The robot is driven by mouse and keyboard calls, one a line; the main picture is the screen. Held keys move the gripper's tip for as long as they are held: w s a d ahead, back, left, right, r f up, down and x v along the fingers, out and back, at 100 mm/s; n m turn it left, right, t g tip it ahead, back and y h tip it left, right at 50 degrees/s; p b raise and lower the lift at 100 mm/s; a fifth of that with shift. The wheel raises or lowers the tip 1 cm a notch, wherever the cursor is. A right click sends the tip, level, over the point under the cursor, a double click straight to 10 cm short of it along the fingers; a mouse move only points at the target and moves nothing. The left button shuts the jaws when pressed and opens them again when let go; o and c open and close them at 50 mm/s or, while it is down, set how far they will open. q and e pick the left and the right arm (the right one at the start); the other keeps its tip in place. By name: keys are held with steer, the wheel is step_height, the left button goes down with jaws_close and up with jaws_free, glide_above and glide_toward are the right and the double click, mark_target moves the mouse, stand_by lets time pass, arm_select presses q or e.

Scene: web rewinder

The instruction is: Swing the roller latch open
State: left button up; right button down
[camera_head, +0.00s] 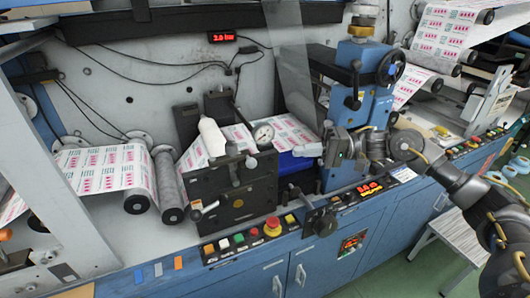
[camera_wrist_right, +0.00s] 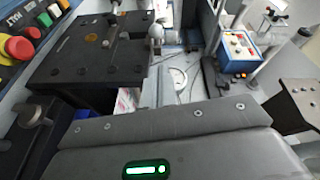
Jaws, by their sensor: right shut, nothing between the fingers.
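My right gripper (camera_head: 308,150) reaches in from the right, beside the blue column. Its fingers look closed, hold nothing and point left toward the black-faced unit (camera_head: 236,195). A small dark lever with a rounded end (camera_head: 251,162) sits at that unit's upper right; it may be the roller latch, but I cannot tell for sure. The gripper appears a short way to its right, apart from it. In the right wrist view the black plate (camera_wrist_right: 90,62) fills the upper left, with a rounded grey knob (camera_wrist_right: 155,31) near its edge. The fingertips are not clear there. My left gripper is not in view.
The blue column (camera_head: 362,100) with a handwheel stands close to my right arm. A red emergency button (camera_head: 272,226) and several push buttons line the front edge below.

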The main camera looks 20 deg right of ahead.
steer(key=p, duration=0.3)
glide_toward(247, 155)
steer(key=x, duration=0.4)
steer(key=shift+w+a, duration=0.15)
steer(key=shift+a, duration=0.25)
steer(key=shift+w+a+f, duration=0.1)
steer(key=shift+a+f, duration=0.05)
steer(key=shift+a, duration=0.25)
steer(key=shift+p, duration=0.3)
